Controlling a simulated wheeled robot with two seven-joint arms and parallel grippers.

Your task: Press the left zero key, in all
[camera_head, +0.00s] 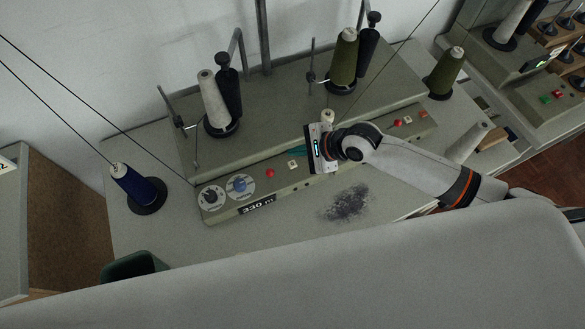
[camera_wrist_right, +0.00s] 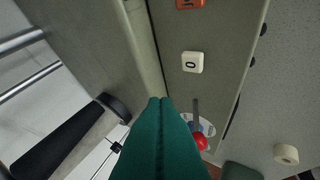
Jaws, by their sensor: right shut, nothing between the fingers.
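A white key marked 0 (camera_wrist_right: 192,62) sits on the sloping front panel of the grey machine (camera_head: 330,178). In the head view this left white key (camera_head: 293,165) is just right of a red knob (camera_head: 270,173). My right gripper (camera_head: 293,152) is shut and empty. Its teal fingers are over the panel, close behind the key, and look apart from it; the exact gap is hard to tell. In the wrist view the fingertips (camera_wrist_right: 160,101) lie left of and below the key. Another small white key (camera_head: 407,119) is farther right; its marking is unreadable. My left gripper is out of view.
An orange key (camera_wrist_right: 190,3) is near the white key. Two round dials (camera_head: 240,186) and a "330 m" label (camera_head: 257,204) are at the panel's left end. Thread cones, blue (camera_head: 135,186), white (camera_head: 213,100) and green (camera_head: 343,58), stand around. The table front has a dark smudge (camera_head: 346,203).

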